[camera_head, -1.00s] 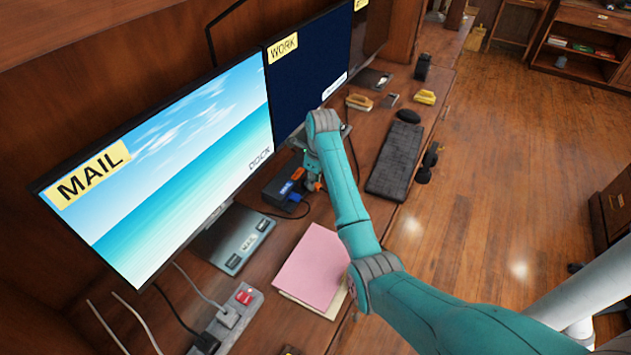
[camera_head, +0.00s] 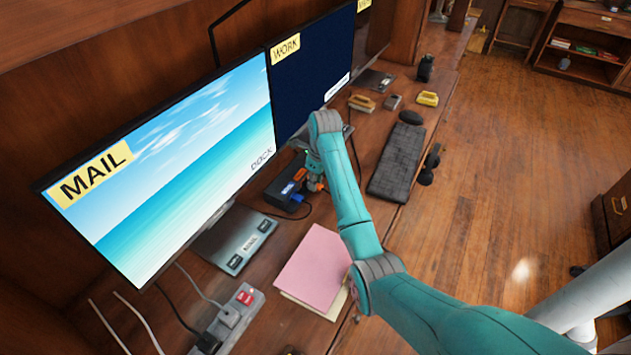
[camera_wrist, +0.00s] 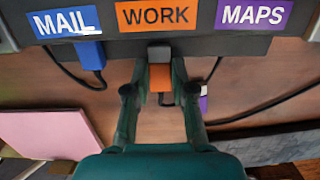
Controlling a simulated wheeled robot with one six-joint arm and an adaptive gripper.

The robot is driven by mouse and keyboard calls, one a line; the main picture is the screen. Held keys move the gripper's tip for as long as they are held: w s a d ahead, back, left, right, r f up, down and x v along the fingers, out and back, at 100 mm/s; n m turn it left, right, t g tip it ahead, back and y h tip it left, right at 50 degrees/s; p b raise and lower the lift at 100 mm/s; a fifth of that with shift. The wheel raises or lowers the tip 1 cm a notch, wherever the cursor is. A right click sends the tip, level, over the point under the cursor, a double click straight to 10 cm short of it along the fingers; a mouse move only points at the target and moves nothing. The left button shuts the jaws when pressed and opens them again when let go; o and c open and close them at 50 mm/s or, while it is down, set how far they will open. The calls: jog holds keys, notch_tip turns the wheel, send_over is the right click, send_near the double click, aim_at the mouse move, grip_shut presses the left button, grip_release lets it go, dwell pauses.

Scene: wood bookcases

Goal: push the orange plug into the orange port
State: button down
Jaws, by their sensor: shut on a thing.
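The dock (camera_wrist: 115,46) is a dark box with blue MAIL, orange WORK (camera_wrist: 157,13) and purple MAPS labels. In the head view the dock (camera_head: 281,192) stands below the WORK monitor. My gripper (camera_wrist: 160,88) is shut on the orange plug (camera_wrist: 160,78), directly below the WORK label. The plug's grey end (camera_wrist: 159,53) meets the dock's front edge. The orange port itself is hidden, and I cannot tell how deep the plug sits. In the head view my gripper (camera_head: 316,184) is at the dock's front, partly hidden by my arm.
A blue plug (camera_wrist: 92,55) sits at the MAIL side, its cable trailing. A purple plug (camera_wrist: 203,102) lies right of my gripper, apart from the dock. Pink paper (camera_head: 313,266) lies in front, a keyboard (camera_head: 396,163) to the right. Monitors stand behind.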

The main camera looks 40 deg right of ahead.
jog(key=shift+w+a, duration=0.25)
jog(key=shift+w, duration=0.4)
jog(key=shift+w+a, duration=0.2)
jog(key=shift+w, duration=0.4)
dwell(0.4)
jog(key=c, duration=0.9)
grip_release()
jog(key=shift+s+d+r, duration=0.1)
jog(key=shift+s+r, duration=0.05)
jog(key=shift+r, duration=1.1)
jog(key=shift+s+r, duration=0.15)
jog(key=shift+r, duration=1.05)
jog(key=shift+s+d+r, duration=0.1)
jog(key=shift+s+r, duration=0.05)
jog(key=shift+r, duration=1.1)
